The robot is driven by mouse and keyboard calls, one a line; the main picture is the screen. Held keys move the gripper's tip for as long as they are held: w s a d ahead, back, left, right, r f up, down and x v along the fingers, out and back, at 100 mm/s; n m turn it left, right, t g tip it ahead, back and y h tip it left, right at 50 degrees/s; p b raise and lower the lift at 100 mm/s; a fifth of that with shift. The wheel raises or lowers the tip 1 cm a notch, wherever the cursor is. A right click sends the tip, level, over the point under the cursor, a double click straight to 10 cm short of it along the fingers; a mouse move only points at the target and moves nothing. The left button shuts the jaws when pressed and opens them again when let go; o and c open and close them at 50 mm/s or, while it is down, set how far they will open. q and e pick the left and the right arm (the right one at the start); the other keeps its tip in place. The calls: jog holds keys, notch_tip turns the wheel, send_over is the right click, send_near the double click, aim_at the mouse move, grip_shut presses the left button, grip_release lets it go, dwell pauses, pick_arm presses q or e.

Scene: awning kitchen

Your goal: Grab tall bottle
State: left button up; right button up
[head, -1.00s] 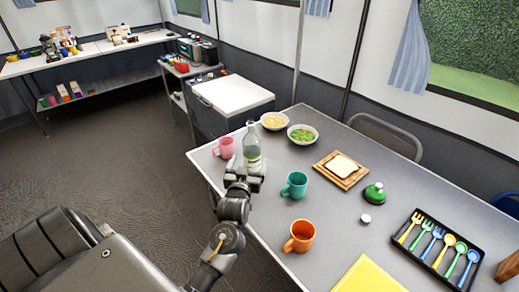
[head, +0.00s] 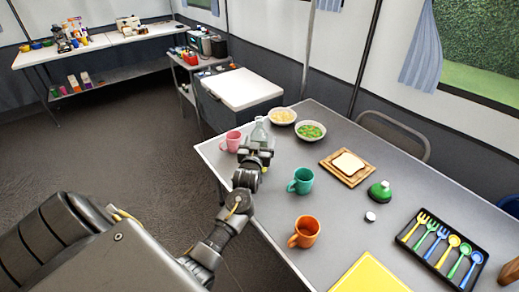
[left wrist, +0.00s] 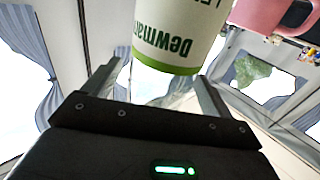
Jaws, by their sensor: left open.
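The tall clear bottle (head: 259,131) stands near the far left edge of the grey table, with its lower part hidden behind my left gripper (head: 256,155) in the head view. In the left wrist view, its white and green label (left wrist: 178,35) shows upside down, just beyond and partly between the spread fingers of my left gripper (left wrist: 158,74). The left gripper is open, and I cannot tell whether a finger touches the bottle. My right gripper is not in view.
A pink mug (head: 230,141) stands just left of the bottle. A teal mug (head: 300,181) and an orange mug (head: 304,232) stand nearer. Bowls of yellowish food (head: 283,116) and green food (head: 309,131) sit right of the bottle. Bare table (head: 345,205) lies right of the mugs.

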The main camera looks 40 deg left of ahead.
pick_arm(q)
jog(key=shift+x, duration=1.25)
jog(key=shift+s, duration=0.1)
jog(key=shift+c, duration=0.9)
jog(key=c, duration=1)
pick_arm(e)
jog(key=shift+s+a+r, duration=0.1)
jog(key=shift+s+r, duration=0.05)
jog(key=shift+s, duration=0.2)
pick_arm(q)
jog(key=shift+r, duration=0.15)
jog(key=shift+c, duration=0.2)
